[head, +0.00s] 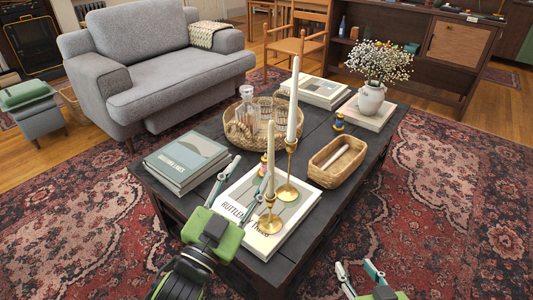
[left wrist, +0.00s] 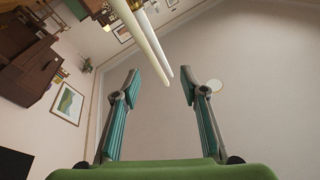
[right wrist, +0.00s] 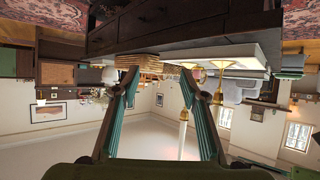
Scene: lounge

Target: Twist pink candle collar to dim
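I cannot make out a clearly pink candle collar. A small yellow object with a reddish band (head: 263,168) stands on the table, partly hidden by my left gripper's finger and the near candle. A similar yellow and dark blue one (head: 339,122) stands farther back. Two tall pale candles, near (head: 270,155) and far (head: 293,100), stand upright in brass holders on a white book. My left gripper (head: 252,168) is open and empty, over the book's left side; the candles show beyond its fingers in the left wrist view (left wrist: 148,42). My right gripper (head: 355,264) is open and empty, off the table's near right edge.
The dark table (head: 317,207) also holds a round woven tray (head: 235,137) with a glass decanter, a wicker basket (head: 323,175), stacked books (head: 186,160) and a white flower vase (head: 371,99). A grey armchair (head: 150,55) stands behind left. Rug surrounds the table.

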